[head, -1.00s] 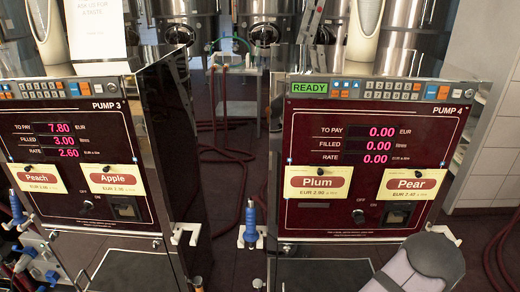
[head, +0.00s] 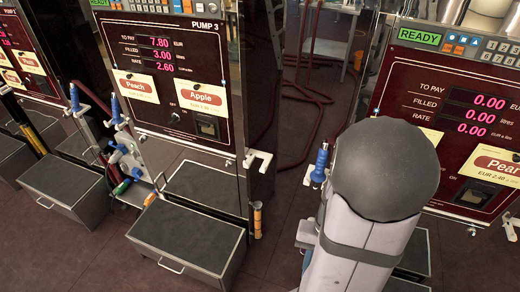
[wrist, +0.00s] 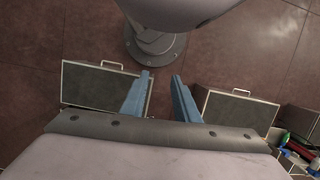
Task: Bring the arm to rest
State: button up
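My gripper (wrist: 162,78) shows in the wrist view with its two blue fingers apart. Nothing is between them, and floor shows through the gap. The fingers point down toward the floor, between two grey step boxes. One box (wrist: 85,88) is on the left and the other (wrist: 236,110) on the right; a finger overlaps the left one in the picture. In the head view my arm rises at the lower right, in front of Pump 4 (head: 455,70), and hides part of it. My gripper is out of that view.
Pump 3 (head: 165,60) reads 7.80 EUR and 3.00 litres. A step box (head: 185,245) stands before it, and another (head: 65,195) farther left. Blue-handled nozzles hang beside the pumps, one (head: 320,165) close to my arm. Red hoses (head: 310,100) lie on the floor behind.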

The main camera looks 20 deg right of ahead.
jog(key=w+a+r+n+t+h, duration=0.1)
jog(key=w+a+r+n+t, duration=0.1)
jog(key=w+a+r+n, duration=0.4)
jog(key=w+a+n+p, duration=0.1)
jog(key=w+a+n, duration=0.1)
jog(key=a, duration=0.3)
jog(key=shift+w+a+h, duration=0.3)
jog(key=shift+a+h, duration=0.05)
jog(key=shift+h, duration=0.05)
